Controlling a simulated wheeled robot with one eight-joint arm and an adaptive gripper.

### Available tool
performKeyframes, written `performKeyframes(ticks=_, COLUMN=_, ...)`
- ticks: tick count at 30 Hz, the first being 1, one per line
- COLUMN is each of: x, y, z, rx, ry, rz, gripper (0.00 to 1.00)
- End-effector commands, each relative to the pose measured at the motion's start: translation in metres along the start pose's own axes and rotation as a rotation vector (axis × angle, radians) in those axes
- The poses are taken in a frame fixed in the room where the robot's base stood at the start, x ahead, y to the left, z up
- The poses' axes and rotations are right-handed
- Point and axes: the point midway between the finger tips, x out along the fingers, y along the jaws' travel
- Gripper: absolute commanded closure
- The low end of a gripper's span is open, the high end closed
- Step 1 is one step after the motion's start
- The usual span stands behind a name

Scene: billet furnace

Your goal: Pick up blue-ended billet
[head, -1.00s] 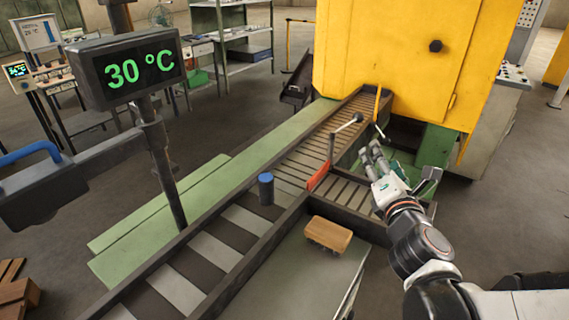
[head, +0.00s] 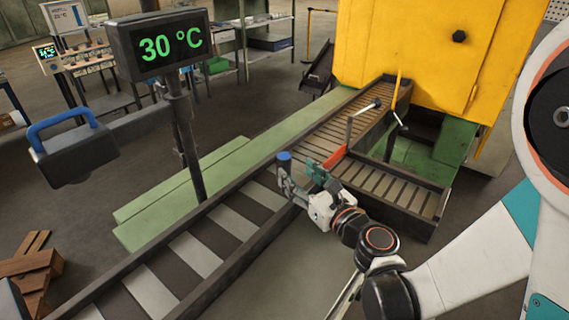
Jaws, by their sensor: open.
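The blue-ended billet (head: 284,157) stands upright on the main conveyor, a dark short cylinder with a blue top. My gripper (head: 302,178) is open and low over the conveyor's near edge, just to the right of the billet. One finger overlaps the billet's lower part in the picture, so I cannot tell whether it touches. Most of the billet's lower body is hidden behind the finger.
The slatted conveyor (head: 205,255) runs from lower left to the yellow furnace (head: 420,55). A red gate (head: 334,158) with a lever stands just right of my gripper, beside a side roller tray (head: 410,198). A temperature display (head: 170,43) stands at left.

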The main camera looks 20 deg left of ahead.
Motion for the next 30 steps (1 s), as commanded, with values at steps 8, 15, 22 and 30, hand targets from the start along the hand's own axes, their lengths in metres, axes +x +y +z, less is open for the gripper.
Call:
performKeyframes(ticks=8, x=0.027, y=-0.001, z=-0.001, rx=0.001, ry=0.0, rz=-0.001, gripper=0.44)
performKeyframes(ticks=15, x=0.054, y=-0.003, z=-0.003, rx=0.001, ry=0.0, rz=-0.001, gripper=0.44)
performKeyframes(ticks=22, x=0.078, y=-0.003, z=-0.001, rx=0.001, ry=-0.001, rz=-0.001, gripper=0.44)
performKeyframes(ticks=30, x=0.079, y=-0.004, z=0.0, rx=0.001, ry=-0.001, rz=-0.002, gripper=0.48)
